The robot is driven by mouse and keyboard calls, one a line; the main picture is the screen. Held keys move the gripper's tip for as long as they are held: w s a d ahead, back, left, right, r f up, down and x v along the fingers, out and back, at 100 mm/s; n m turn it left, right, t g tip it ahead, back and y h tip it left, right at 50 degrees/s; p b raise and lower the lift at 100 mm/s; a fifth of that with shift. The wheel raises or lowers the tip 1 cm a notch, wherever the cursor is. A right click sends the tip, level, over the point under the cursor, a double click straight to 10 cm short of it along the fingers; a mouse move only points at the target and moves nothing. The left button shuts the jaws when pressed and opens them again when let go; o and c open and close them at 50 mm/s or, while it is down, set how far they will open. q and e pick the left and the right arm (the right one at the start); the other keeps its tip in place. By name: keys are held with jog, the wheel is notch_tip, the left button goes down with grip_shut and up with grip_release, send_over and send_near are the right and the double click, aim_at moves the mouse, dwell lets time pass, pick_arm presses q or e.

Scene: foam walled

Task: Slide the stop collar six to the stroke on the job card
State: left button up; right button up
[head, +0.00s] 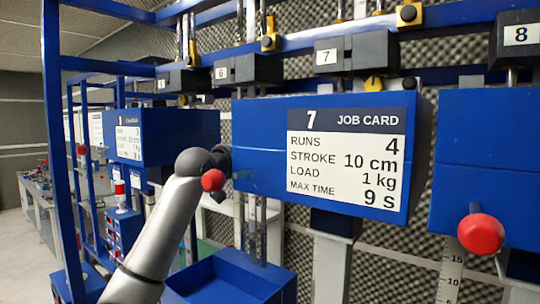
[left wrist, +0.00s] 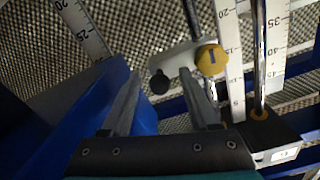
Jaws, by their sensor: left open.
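In the left wrist view a white stop collar (left wrist: 178,58) with a yellow knob (left wrist: 211,57) and a black knob (left wrist: 158,82) sits beside a rod and a white scale (left wrist: 231,50). Its number is not readable. My left gripper (left wrist: 160,74) is open; its two fingers point toward the collar, with the black knob between them in the picture. Contact cannot be told. In the head view my left arm reaches behind the blue box of station 7, which hides the fingers. The number 6 label (head: 221,73) is at upper middle. The job card (head: 347,159) for 7 reads stroke 10 cm. My right gripper is not in view.
The blue box (head: 262,150) with a red knob (head: 213,180) stands close to my left wrist. Another blue box (head: 500,140) with a red knob (head: 481,234) is at right. A blue box (head: 185,128) at left carries a card too small to read.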

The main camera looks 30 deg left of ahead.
pick_arm(q)
jog(key=shift+s+f, duration=0.1)
jog(key=shift+s, duration=0.3)
jog(key=s+a+b, duration=0.1)
jog(key=s+b, duration=0.6)
jog(key=s, duration=0.7)
jog(key=shift+s, duration=0.25)
jog(key=shift+w+a, duration=0.1)
